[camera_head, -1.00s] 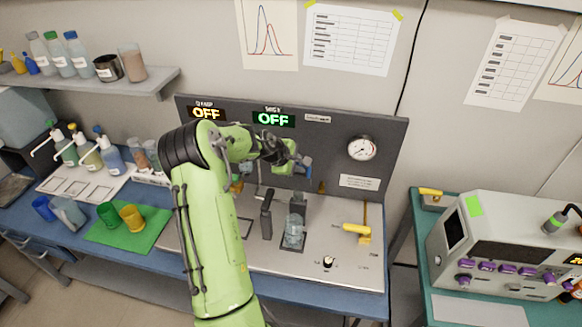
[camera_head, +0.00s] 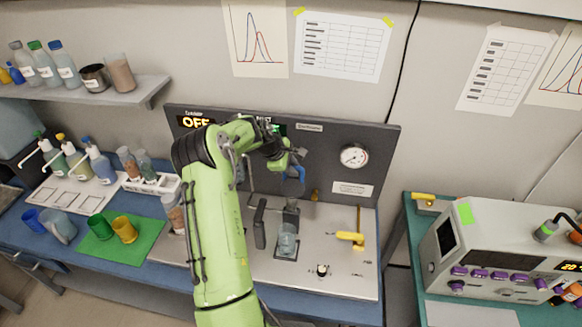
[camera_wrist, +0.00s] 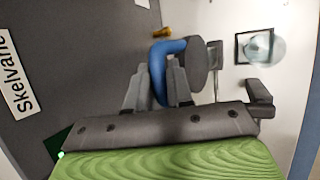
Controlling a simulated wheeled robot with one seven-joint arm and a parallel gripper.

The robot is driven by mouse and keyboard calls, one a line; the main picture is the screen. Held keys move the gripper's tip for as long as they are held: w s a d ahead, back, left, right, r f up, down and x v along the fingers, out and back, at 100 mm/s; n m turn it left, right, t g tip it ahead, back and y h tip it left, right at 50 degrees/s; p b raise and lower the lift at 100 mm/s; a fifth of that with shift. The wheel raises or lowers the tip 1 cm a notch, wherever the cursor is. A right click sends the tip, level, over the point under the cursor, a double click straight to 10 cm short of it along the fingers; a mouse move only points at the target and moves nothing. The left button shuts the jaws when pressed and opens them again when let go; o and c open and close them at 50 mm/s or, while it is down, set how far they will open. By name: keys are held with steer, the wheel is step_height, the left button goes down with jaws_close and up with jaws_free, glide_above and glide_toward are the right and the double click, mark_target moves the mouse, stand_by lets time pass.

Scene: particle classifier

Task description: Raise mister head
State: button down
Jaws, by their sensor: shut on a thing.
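The mister head shows as a dark grey round piece (camera_wrist: 196,68) with a blue curved handle (camera_wrist: 160,66) in the wrist view. My gripper (camera_wrist: 158,94) has its grey fingers on either side of the blue handle and is shut on it. In the head view my gripper (camera_head: 288,163) is in front of the dark back panel, with the blue handle (camera_head: 298,173) at its fingers. A clear glass (camera_head: 287,240) stands below on a dark square plate, beneath a dark grey block (camera_head: 291,214). My arm hides part of the station.
A dark upright lever (camera_head: 260,223) stands left of the glass. A gauge (camera_head: 354,156) is on the panel. Cups stand on a green mat (camera_head: 135,250) at left.

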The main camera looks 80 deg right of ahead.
steer(key=c, duration=1.1)
jaws_free()
steer(key=shift+s+a+f, duration=0.3)
steer(key=shift+s, duration=0.15)
steer(key=shift+w+r, duration=0.1)
steer(key=d+b+v, duration=0.1)
steer(key=v, duration=1.5)
steer(key=shift+w, duration=0.3)
steer(key=shift+w+a+r+b, duration=0.1)
steer(key=shift+a+b, duration=0.05)
steer(key=shift+b, duration=0.15)
